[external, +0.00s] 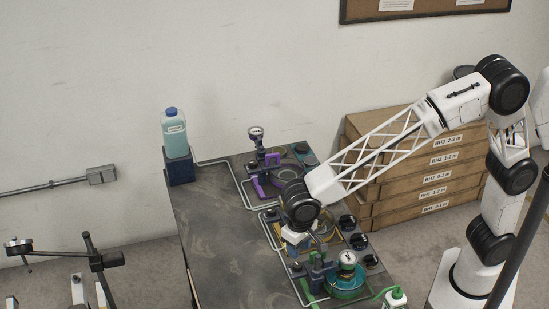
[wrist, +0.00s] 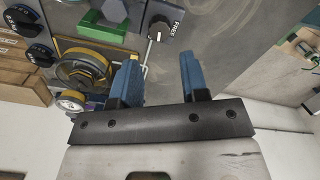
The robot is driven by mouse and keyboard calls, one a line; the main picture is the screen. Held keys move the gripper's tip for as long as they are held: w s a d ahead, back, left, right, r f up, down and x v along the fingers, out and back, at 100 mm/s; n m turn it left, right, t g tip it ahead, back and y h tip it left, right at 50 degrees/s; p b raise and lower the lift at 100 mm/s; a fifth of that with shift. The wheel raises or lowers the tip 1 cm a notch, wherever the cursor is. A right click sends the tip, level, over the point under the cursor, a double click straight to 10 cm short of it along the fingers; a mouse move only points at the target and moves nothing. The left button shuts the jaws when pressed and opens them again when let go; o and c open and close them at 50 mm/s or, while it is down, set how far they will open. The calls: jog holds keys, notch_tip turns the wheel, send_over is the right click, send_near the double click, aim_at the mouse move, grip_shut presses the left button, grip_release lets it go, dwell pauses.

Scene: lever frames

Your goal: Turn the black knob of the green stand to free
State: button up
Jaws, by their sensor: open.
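My gripper (wrist: 160,75) is open, its two blue fingers apart with nothing between them. In the external view it hangs low over the middle of the bench, partly hidden by my wrist. The green stand (external: 309,297) is at the bench's near end.
A stand with a yellow ring (wrist: 85,70) lies left of my fingers, with more black knobs (wrist: 40,54) beyond. A purple stand (external: 262,182) is at the far end. A blue bottle (external: 174,135) stands at the back left. The bench's left side (external: 205,225) is clear.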

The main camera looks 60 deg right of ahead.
aim_at(298, 265)
dwell(0.3)
jog(key=shift+f, duration=3.9)
jog(key=shift+c, duration=0.5)
jog(key=c, duration=0.5)
jog(key=shift+c, duration=0.2)
